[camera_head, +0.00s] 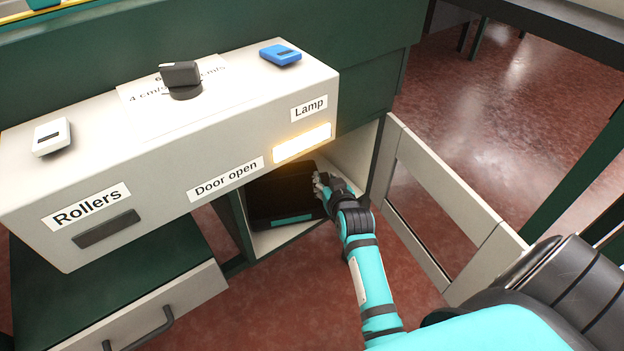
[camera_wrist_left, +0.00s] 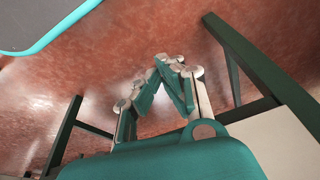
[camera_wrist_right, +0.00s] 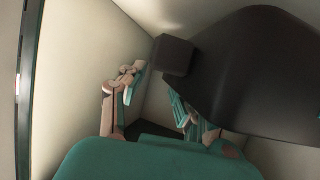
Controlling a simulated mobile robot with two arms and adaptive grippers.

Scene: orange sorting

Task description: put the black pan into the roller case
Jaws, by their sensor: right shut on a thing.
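The black pan (camera_head: 280,190) is a dark, flat shape inside the open white compartment under the housing. In the right wrist view the pan (camera_wrist_right: 260,70) fills the upper right, with a dark block at its left end. My right gripper (camera_head: 322,184) reaches into the compartment at the pan's right edge and is shut on the pan; the exact contact is partly hidden. The white housing (camera_head: 165,200) is labelled "Rollers", "Door open" and "Lamp"; I cannot tell which part is the roller case. My left gripper (camera_wrist_left: 170,66) is shut and empty above the red floor.
A pale framed door (camera_head: 440,180) stands open to the right of the compartment. A drawer with a dark handle (camera_head: 140,330) is at the lower left. White (camera_head: 52,136) and blue (camera_head: 280,54) devices and a black one (camera_head: 181,78) sit on the housing. The lamp panel (camera_head: 302,143) glows.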

